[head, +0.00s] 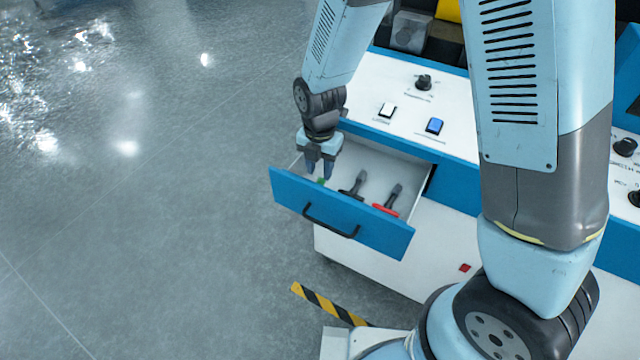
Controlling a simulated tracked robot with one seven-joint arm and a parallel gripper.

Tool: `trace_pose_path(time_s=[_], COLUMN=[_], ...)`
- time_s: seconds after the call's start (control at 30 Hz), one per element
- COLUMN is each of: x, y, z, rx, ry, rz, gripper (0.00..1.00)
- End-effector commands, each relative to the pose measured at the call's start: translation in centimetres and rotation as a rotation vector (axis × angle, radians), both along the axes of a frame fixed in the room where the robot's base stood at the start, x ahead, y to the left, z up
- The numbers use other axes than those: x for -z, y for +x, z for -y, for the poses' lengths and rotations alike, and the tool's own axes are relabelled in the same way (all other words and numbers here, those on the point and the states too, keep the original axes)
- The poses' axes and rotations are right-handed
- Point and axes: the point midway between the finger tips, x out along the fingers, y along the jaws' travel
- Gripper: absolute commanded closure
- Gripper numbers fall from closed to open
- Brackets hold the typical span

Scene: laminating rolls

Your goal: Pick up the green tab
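The green tab (320,181) shows as a small green patch at the left end of the open blue drawer (290,190). Most of it is hidden by my fingers and the drawer front. My gripper (319,174) points down into the drawer right above the green tab. Its two fingers stand apart with a gap between them. I cannot tell whether the fingertips touch the tab.
A black-handled tool (354,186) and a red-based one (388,203) lie to the right in the drawer. The drawer has a black handle (331,222). The white console top (450,110) carries buttons and knobs. Open floor lies left.

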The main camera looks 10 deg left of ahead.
Motion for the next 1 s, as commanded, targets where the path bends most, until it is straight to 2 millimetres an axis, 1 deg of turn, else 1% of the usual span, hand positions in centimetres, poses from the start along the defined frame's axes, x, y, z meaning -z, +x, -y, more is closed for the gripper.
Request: trace_pose_path(time_s=[0.03,0.1,0.23,0.33,0.57,0.93,1.0], x=[0.8,1.6,2.6,2.9,2.9,2.9,2.9], y=[-0.1,-0.1,-0.1,0.0,0.0,0.0,0.0], z=[0.1,0.1,0.1,0.2,0.2,0.2,0.2], rx=[0.001,0.0,0.0,0.001,0.002,0.002,0.002], ry=[-0.003,-0.002,-0.001,0.0,0.001,0.001,0.001], rz=[-0.002,-0.002,0.0,0.001,0.001,0.001,0.001], gripper=[0.63,0.63,0.63,0.63,0.64,0.99,1.0])
